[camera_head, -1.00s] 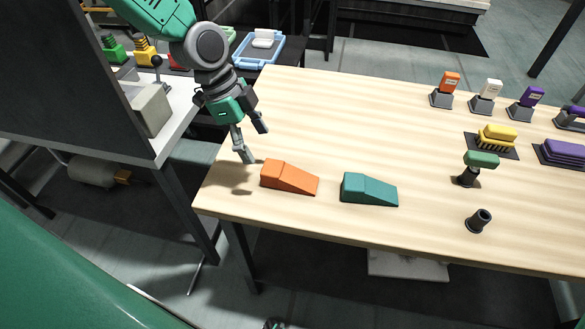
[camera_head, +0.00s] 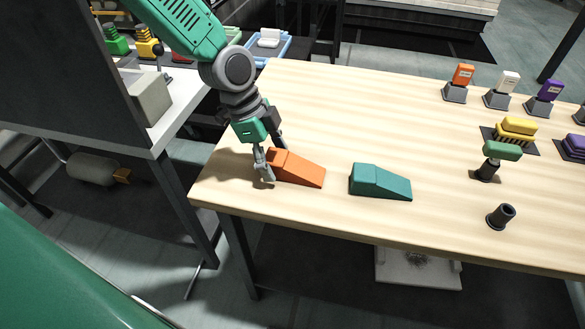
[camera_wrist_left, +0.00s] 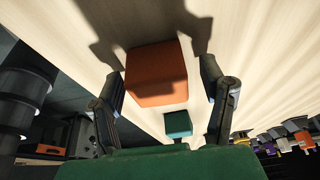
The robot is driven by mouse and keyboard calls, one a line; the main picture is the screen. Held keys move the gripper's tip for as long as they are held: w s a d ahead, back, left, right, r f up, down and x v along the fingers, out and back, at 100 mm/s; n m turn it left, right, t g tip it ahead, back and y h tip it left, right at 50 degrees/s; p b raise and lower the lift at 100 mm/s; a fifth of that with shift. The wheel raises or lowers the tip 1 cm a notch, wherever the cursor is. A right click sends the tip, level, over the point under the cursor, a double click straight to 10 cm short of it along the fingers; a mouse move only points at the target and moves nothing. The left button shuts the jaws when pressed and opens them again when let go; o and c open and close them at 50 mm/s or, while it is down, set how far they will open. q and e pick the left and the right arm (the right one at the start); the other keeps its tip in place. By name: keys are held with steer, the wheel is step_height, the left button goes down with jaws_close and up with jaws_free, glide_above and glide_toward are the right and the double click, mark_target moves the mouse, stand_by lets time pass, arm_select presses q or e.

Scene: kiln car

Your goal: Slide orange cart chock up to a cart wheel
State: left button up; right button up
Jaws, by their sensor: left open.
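The orange chock (camera_head: 299,170), a wedge, lies on the wooden table near its left end, thick end to the left. My left gripper (camera_head: 274,163) is open at that thick end, one finger on the near side and one on the far side. In the left wrist view the orange chock (camera_wrist_left: 157,76) shows between the spread fingers of the gripper (camera_wrist_left: 165,92), with gaps on both sides. No cart wheel can be made out. My right gripper is not in view.
A teal wedge (camera_head: 380,182) lies just right of the orange chock. Further right stand a green-topped black post (camera_head: 495,160), a short black tube (camera_head: 501,216) and several coloured blocks on stands. The table's front edge (camera_head: 330,231) is close. The table's middle is clear.

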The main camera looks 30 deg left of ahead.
mark_target(281, 157)
arm_select(q)
steer(key=shift+d, duration=0.15)
steer(key=shift+p, duration=0.7)
stand_by(0.5)
steer(key=shift+s, duration=0.1)
steer(key=c, duration=1.3)
steer(key=shift+r+p, duration=2.5)
steer(key=shift+r, duration=0.1)
steer(key=shift+f, duration=0.1)
